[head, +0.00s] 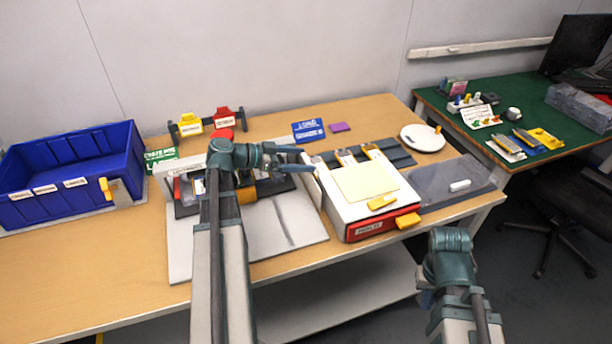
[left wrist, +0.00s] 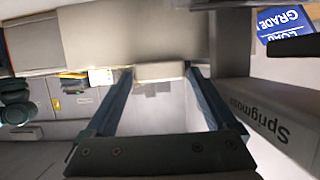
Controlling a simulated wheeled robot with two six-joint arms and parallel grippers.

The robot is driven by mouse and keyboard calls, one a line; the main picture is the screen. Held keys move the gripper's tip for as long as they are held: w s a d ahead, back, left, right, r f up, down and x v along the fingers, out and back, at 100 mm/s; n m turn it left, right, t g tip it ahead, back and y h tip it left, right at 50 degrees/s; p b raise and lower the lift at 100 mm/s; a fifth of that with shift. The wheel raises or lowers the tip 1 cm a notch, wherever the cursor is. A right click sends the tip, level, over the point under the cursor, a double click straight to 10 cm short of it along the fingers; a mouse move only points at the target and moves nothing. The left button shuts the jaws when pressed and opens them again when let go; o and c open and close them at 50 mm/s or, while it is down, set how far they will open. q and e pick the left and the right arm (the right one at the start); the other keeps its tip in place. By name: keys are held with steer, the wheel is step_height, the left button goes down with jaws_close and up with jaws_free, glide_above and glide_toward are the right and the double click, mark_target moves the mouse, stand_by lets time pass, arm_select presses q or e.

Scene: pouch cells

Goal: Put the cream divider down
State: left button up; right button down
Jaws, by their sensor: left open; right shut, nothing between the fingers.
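The cream divider (head: 365,182), a flat pale-yellow sheet, lies on top of the white box with a red front (head: 382,226). No gripper holds it. My left gripper (head: 307,162) is at the box's back left corner, to the left of the divider and apart from it. The left wrist view shows its two fingers (left wrist: 160,78) spread apart. A pale block (left wrist: 160,71) shows beyond the fingertips; I cannot tell whether it lies between them. My right gripper (head: 425,298) is low at the right, in front of the table, small and partly hidden by its wrist; it holds nothing.
Yellow tabs (head: 382,202) sit at the box's front edge. A grey tray (head: 450,184) is to its right, a white round dish (head: 420,137) behind. A pale board (head: 283,228) lies left, and a blue bin (head: 70,165) stands far left. The front wooden strip is clear.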

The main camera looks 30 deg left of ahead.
arm_select(q)
steer(key=shift+x, duration=1)
steer(key=c, duration=1.3)
steer(key=shift+r, duration=0.15)
step_height(320, 180, up, 18)
steer(key=p, duration=1.7)
steer(key=shift+p, duration=0.4)
